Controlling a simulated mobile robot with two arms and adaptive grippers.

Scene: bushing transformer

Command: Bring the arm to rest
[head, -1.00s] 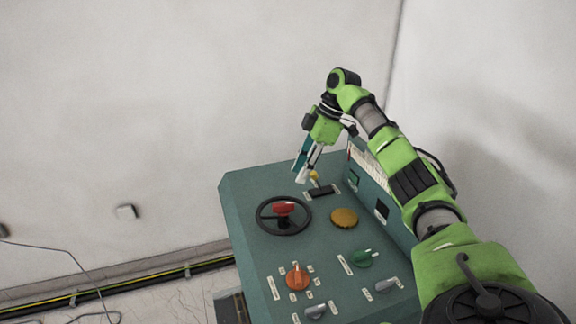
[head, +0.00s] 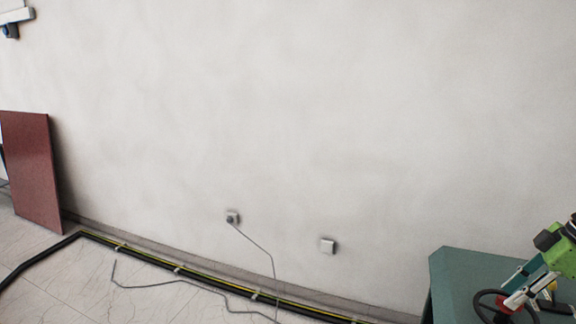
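My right gripper (head: 510,296) shows at the lower right edge of the head view, with a green and black body and pale fingers. Its fingers are apart with nothing seen between them, so it looks open. It points down and left over the teal control console (head: 465,268). The black handwheel (head: 478,299) with a red middle lies behind the fingers in the picture; I cannot tell the height between them. Most of my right arm and the console is out of the picture. My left gripper is not in view.
A bare pale wall fills most of the view. A reddish-brown panel (head: 32,170) leans on the wall at the left. Black and yellow cable trunking (head: 170,268) runs along the wall foot. A grey cable (head: 272,262) hangs from a wall socket (head: 232,216) onto the floor.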

